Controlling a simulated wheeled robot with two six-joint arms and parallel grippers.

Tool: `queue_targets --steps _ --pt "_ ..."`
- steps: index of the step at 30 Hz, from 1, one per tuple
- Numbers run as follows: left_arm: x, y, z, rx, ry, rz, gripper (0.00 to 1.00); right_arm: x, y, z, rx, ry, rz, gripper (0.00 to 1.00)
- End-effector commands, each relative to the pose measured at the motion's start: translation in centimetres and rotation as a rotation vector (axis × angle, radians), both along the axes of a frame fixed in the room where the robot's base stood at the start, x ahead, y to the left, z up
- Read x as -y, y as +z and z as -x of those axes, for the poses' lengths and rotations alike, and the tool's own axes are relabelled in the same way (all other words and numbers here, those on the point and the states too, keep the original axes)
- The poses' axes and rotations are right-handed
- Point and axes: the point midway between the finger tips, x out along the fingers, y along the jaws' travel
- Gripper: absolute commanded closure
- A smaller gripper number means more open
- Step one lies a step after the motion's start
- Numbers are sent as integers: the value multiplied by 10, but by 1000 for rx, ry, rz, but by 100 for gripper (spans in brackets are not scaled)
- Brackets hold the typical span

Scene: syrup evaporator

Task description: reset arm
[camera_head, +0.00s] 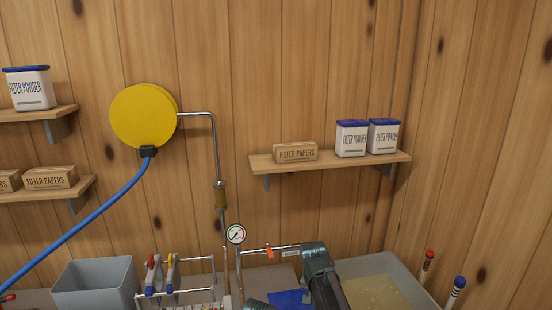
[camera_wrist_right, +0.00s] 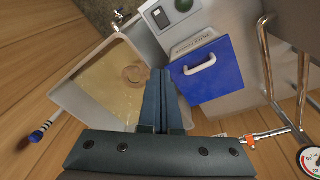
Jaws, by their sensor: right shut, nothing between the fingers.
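My right gripper (camera_wrist_right: 160,78) shows in the right wrist view with its two dark fingers pressed together and nothing between them. Its fingertips appear in front of a grey basin (camera_wrist_right: 84,66) holding a tan, cloudy liquid; I cannot tell the height above it. In the head view, the same basin (camera_head: 364,264) is at the lower right. A dark teal jointed part (camera_head: 316,262) beside it looks like my right arm, and its fingers cannot be made out there. My left gripper does not show in either view.
A pressure gauge (camera_head: 236,234) and metal pipes stand left of the basin. A blue panel with a white handle (camera_wrist_right: 200,68) is right of the fingers. A grey bin (camera_head: 96,284) is at the lower left. A wall shelf (camera_head: 330,161) holds boxes and tubs.

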Motion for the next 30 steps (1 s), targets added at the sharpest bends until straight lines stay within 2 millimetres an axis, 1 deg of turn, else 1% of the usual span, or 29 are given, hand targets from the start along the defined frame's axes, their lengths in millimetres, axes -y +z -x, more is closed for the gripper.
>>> queue_targets --steps 1,3,9,15,16,17,20,26,30 --pt "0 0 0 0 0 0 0 11 0 33 -8 52 -11 100" --pt "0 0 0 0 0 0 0 19 -1 56 -18 129 -27 100" --pt "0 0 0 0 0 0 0 34 -2 112 -31 312 -62 100" --pt "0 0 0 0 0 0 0 43 -2 160 -32 461 -90 100" --pt "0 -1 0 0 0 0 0 43 -3 166 -33 483 -93 100" --pt "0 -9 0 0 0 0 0 35 -11 160 -41 499 -89 100" --pt "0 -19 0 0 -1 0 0 18 -21 164 -62 540 -79 100" --pt "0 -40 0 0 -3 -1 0 -15 -42 180 -108 631 -54 100" --pt "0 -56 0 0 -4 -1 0 -39 -58 194 -141 701 -31 100"
